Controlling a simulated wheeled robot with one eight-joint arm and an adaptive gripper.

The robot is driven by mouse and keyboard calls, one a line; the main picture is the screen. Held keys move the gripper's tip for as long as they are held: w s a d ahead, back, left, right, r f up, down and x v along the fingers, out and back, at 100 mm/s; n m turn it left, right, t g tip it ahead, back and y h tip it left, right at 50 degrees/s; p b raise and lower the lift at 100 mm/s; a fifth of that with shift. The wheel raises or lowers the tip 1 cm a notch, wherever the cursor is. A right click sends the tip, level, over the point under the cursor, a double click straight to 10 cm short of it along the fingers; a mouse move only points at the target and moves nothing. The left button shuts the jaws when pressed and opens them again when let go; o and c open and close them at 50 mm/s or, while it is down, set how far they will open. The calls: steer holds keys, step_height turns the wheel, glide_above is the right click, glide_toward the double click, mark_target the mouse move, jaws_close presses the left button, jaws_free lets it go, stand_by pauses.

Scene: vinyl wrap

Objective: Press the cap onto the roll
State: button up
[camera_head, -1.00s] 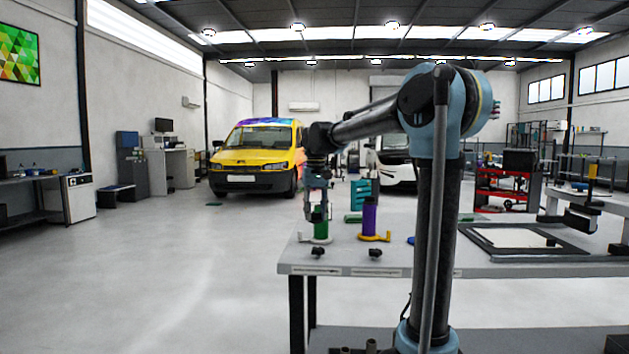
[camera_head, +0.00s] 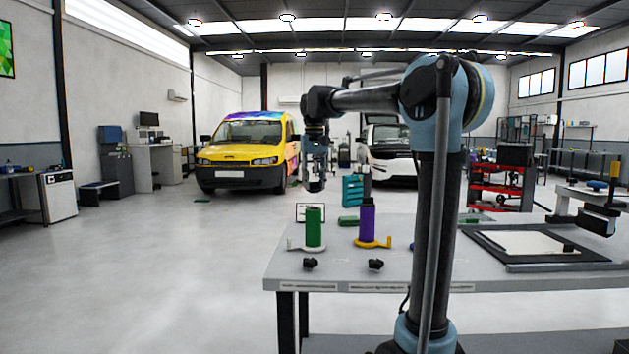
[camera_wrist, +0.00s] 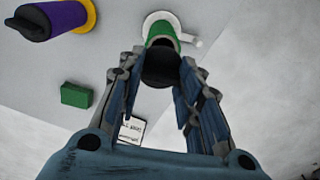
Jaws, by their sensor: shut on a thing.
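The green roll (camera_head: 314,228) stands upright on a white holder (camera_head: 291,244) at the table's left end. It also shows in the wrist view (camera_wrist: 163,33), partly hidden by a black cap-like piece (camera_wrist: 160,70). My gripper (camera_wrist: 162,72) has its fingers on either side of this black piece and is shut on it. In the head view my gripper (camera_head: 315,187) hangs above the green roll with a gap between them. Whether the black piece touches the roll is hard to tell in the wrist view.
A purple roll (camera_head: 367,224) with a dark end stands on a yellow holder (camera_head: 375,243) to the right. Two small black pieces (camera_head: 310,263) (camera_head: 376,264) sit at the table's front edge. A small green block (camera_head: 348,221) and a white sign (camera_wrist: 131,130) are nearby.

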mark_target(313, 189)
steer(key=shift+s+a+f, duration=0.1)
steer(key=shift+a+f, duration=0.05)
steer(key=shift+f, duration=2.35)
steer(key=shift+f, duration=0.1)
stand_by(0.6)
steer(key=o, duration=0.8)
steer(key=shift+o, duration=0.7)
steer(key=o, duration=0.4)
steer(key=shift+c, duration=0.2)
steer(key=shift+r, duration=3.5)
